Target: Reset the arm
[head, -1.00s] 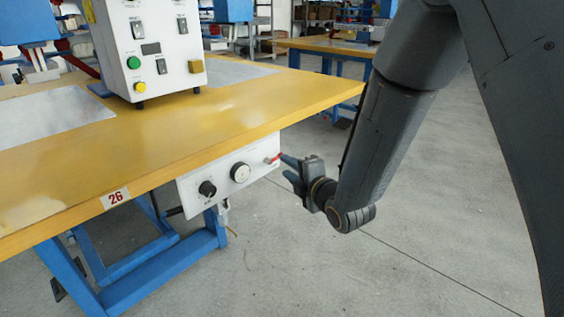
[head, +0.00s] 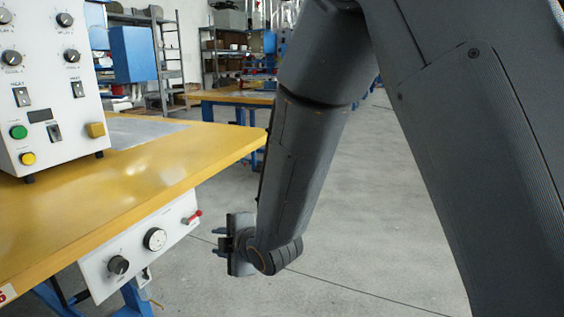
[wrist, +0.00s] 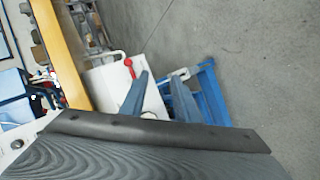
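My gripper (head: 215,242) hangs at the end of my dark grey arm, to the right of the workbench and below its top. In the wrist view its two bluish fingers (wrist: 158,92) stand apart with nothing between them. The red-handled lever (head: 194,217) sits at the right end of the white control panel (head: 124,268) under the bench edge. My gripper is apart from it in the head view. The lever also shows in the wrist view (wrist: 129,66), just past the left finger.
The yellow workbench (head: 150,180) fills the left, its corner near my forearm. A white control box (head: 52,95) stands on it. Blue bench legs (wrist: 207,92) show in the wrist view. Another yellow bench (head: 235,97) and shelves are behind. Grey floor on the right is clear.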

